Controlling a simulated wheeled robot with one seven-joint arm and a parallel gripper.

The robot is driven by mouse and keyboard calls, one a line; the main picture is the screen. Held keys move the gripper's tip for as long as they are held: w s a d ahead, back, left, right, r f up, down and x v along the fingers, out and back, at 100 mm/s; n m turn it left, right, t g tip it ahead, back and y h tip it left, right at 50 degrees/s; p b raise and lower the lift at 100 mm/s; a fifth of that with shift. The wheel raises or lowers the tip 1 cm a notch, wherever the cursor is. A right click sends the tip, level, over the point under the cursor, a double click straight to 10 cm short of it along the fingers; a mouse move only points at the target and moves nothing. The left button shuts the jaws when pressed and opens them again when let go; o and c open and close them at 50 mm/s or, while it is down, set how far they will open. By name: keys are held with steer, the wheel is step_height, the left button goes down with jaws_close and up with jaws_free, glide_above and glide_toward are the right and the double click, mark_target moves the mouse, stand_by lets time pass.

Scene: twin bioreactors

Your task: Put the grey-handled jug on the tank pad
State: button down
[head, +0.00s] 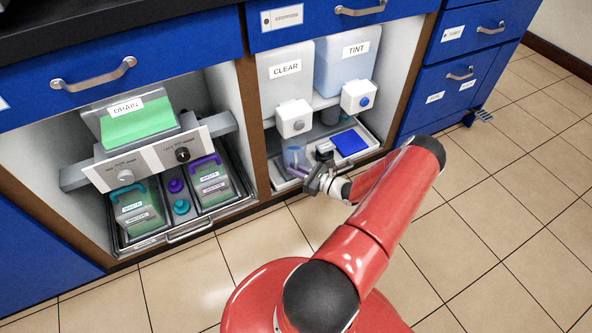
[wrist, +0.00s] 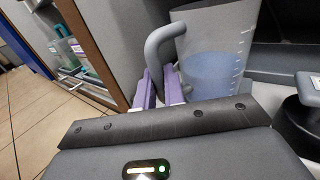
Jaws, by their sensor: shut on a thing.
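The grey-handled jug (head: 293,158) is a clear, graduated vessel with bluish liquid, at the left of the right-hand cabinet bay. In the wrist view the jug (wrist: 215,50) stands ahead, nearly upright, with its grey handle (wrist: 158,38) toward me. My gripper (head: 308,178) is shut on the handle's lower part; its purple fingers (wrist: 158,88) show in the wrist view. Whether the jug's base touches the tray is hidden. A flat blue square (head: 349,142) lies to the right in the tray; I cannot tell whether it is the tank pad.
CLEAR (head: 285,75) and TINT (head: 345,70) tanks with taps stand above the pull-out tray (head: 372,148). A dark round thing (wrist: 306,92) is close on the right. The left bay holds a DRAIN tank (head: 135,117) and labelled boxes. The floor in front is clear.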

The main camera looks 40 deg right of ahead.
steer(key=shift+f, duration=0.15)
steer(key=c, duration=1.5)
jaws_free()
